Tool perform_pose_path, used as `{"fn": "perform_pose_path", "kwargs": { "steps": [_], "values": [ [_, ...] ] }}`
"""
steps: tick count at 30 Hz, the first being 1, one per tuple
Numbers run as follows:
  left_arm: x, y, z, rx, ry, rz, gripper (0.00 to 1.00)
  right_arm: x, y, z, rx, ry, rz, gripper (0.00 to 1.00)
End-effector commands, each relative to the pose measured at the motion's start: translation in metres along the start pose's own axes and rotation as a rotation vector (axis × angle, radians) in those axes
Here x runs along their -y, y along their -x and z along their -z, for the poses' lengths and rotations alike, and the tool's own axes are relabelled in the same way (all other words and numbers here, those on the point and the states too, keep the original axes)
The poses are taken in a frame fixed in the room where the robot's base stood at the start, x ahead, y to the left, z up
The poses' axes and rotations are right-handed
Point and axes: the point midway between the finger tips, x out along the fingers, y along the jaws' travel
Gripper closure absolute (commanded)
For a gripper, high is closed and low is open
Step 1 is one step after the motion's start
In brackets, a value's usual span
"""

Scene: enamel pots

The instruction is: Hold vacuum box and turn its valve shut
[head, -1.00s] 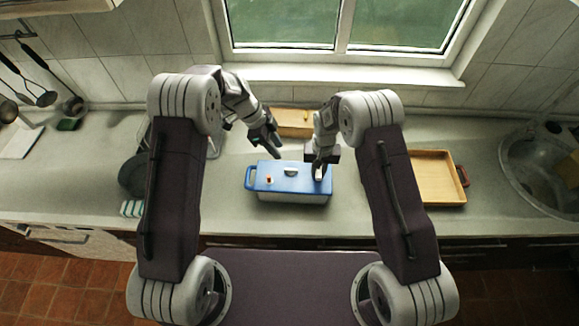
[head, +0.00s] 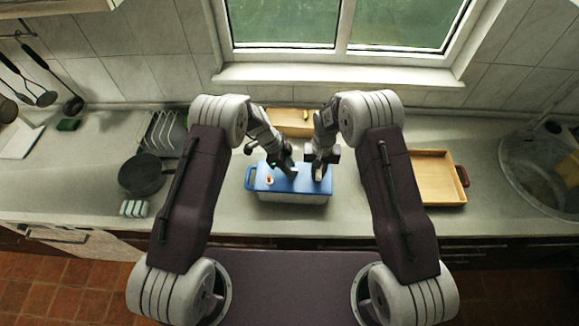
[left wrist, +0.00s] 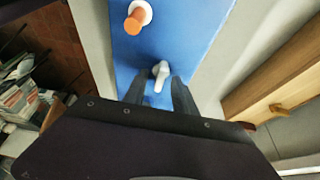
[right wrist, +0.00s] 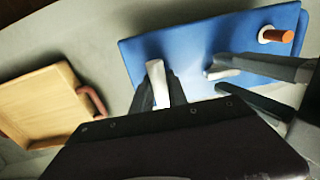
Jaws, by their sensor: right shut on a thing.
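The vacuum box (head: 292,198) stands on the counter, with a blue lid (right wrist: 190,45) and pale sides. A white lever, apparently the valve (left wrist: 159,72), rises from the lid's middle; it also shows in the right wrist view (right wrist: 220,72). An orange peg on a white collar (left wrist: 136,18) stands near the lid's left end. My left gripper (head: 290,173) is over the lid, its open fingers (left wrist: 166,92) on either side of the lever; contact is unclear. My right gripper (head: 318,172) is shut on a white upright grip (right wrist: 158,82) at the lid's right end.
A wooden tray (head: 437,153) lies right of the box, with the sink beyond it. A wooden box (head: 291,117) stands behind, below the window. A dark pan (head: 143,174), a dish rack (head: 163,133) and a striped sponge (head: 133,208) are at left. Counter in front is clear.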

Motion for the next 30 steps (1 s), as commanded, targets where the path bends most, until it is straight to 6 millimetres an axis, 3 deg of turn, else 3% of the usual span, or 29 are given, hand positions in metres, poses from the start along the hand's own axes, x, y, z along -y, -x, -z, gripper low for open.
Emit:
{"fn": "perform_pose_path", "kwargs": {
  "steps": [2, 5, 6, 20, 30],
  "values": [
    [0.0001, 0.0002, 0.0000, 0.000, 0.000, 0.000, 0.67, 0.0000, 0.0001, 0.0002, -0.001, 0.000, 0.000, 1.00],
    [0.0000, 0.0003, 0.0000, 0.000, 0.000, 0.000, 0.95, 0.0000, 0.0001, 0.0003, -0.001, 0.000, 0.000, 1.00],
    [0.0001, 0.0004, 0.0000, 0.000, 0.000, 0.000, 1.00, 0.0000, 0.0001, 0.0003, -0.001, 0.000, 0.000, 1.00],
    [-0.0001, 0.0009, 0.0009, -0.001, 0.068, 0.030, 1.00, 0.0000, 0.0002, 0.0002, -0.001, 0.000, 0.000, 1.00],
    [-0.0023, 0.0007, 0.0019, -0.002, 0.325, 0.134, 1.00, 0.0002, 0.0001, 0.0001, 0.000, 0.000, 0.000, 1.00]
  ]
}}
